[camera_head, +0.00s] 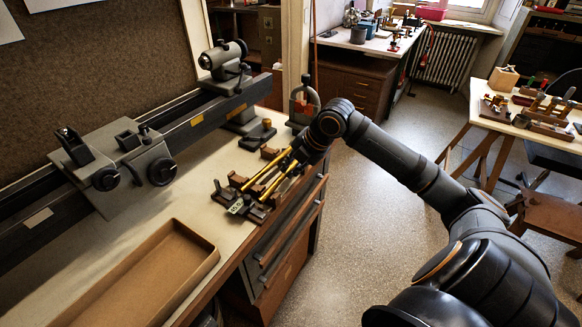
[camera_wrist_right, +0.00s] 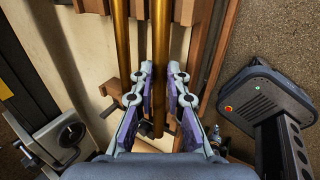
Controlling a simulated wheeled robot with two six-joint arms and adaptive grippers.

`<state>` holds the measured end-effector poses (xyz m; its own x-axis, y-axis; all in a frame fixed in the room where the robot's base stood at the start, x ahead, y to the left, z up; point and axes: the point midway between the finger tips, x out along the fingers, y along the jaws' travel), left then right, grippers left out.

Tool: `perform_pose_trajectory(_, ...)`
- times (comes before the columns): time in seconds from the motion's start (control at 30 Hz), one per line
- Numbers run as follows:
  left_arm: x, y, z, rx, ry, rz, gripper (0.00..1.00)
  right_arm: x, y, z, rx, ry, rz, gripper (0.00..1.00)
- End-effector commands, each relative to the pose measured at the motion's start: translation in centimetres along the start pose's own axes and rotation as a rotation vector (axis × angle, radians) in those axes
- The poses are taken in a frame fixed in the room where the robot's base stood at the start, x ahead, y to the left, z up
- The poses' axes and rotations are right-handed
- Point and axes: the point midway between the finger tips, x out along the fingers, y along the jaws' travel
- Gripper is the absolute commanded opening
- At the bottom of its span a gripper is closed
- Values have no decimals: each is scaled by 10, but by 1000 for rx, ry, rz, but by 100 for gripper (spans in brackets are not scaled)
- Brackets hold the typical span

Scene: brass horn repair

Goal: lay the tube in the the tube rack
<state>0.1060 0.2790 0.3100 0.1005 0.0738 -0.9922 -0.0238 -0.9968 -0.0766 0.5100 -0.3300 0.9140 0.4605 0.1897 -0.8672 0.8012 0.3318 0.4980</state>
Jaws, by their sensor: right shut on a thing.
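In the head view two brass tubes lie side by side at the tube rack (camera_head: 259,212), a set of dark brown wooden supports on the bench. My right gripper (camera_head: 291,161) is at the tubes' far end. In the right wrist view its fingers (camera_wrist_right: 160,88) are on both sides of one brass tube (camera_wrist_right: 161,45) and shut on it, near the tube's end. A second brass tube (camera_wrist_right: 122,45) runs roughly parallel on the left, outside the fingers. Whether the held tube touches the rack is hard to tell. My left gripper is not in view.
A shallow brown tray (camera_head: 150,285) sits at the bench's near end. A grey and black lathe (camera_head: 130,170) runs along the back. A dark stand (camera_head: 304,104) and a small block (camera_head: 258,135) are beyond the rack. The bench top between tray and rack is clear.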

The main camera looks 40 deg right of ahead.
Motion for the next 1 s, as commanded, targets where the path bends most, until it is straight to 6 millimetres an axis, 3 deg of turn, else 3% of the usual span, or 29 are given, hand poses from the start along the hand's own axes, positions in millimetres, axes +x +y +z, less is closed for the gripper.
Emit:
perform_pose_trajectory(0.03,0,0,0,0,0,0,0,0,0,0,0,0,0,18)
perform_pose_trajectory(0.2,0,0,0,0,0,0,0,0,0,0,0,0,0,41)
perform_pose_trajectory(0.57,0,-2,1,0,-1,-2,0,-5,4,0,-1,-1,2,41)
perform_pose_trajectory(1.0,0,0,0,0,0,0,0,-78,46,0,0,1,6,41)
